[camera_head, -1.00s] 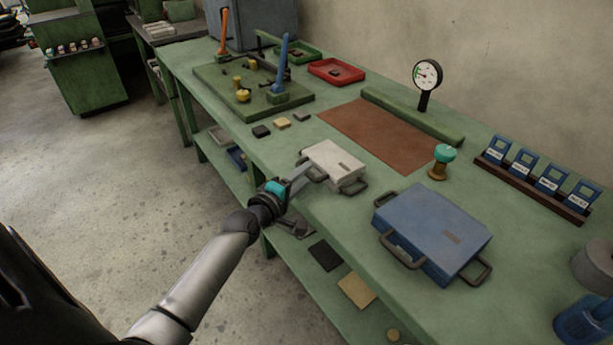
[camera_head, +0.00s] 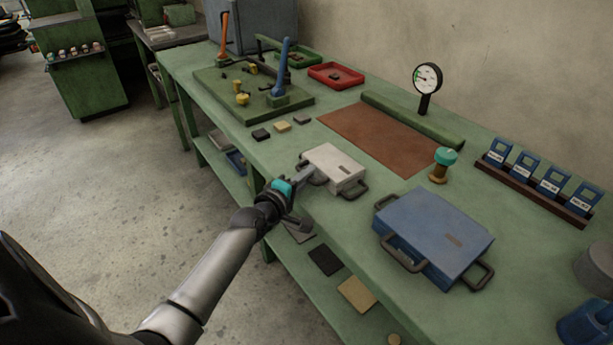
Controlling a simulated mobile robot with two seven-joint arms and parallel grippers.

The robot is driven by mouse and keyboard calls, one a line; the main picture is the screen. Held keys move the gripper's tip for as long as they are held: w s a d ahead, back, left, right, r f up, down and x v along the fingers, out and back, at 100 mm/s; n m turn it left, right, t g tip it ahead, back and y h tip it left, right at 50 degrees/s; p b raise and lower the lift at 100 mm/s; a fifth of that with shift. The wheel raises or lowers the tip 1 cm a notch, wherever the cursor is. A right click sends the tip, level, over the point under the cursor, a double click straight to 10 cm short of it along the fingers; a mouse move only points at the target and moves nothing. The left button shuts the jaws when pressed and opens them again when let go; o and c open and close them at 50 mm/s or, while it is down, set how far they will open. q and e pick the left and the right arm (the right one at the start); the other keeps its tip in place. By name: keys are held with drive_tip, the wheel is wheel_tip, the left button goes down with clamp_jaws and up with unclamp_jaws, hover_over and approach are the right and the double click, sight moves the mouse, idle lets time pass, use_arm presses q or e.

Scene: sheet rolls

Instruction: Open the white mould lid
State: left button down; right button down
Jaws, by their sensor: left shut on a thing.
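The white mould (camera_head: 334,165) sits on the green bench near its front edge, with a dark handle at its left side and another at its right. Its lid looks closed. My left gripper (camera_head: 303,177) is at the mould's left side, shut on the left handle (camera_head: 304,167); the fingers partly hide this handle. My right gripper does not show.
A larger blue mould (camera_head: 432,236) with dark handles lies to the right. A teal-topped knob (camera_head: 443,163) and a brown mat (camera_head: 388,138) are behind. Small blocks (camera_head: 282,126) and a green lever plate (camera_head: 248,97) stand farther left.

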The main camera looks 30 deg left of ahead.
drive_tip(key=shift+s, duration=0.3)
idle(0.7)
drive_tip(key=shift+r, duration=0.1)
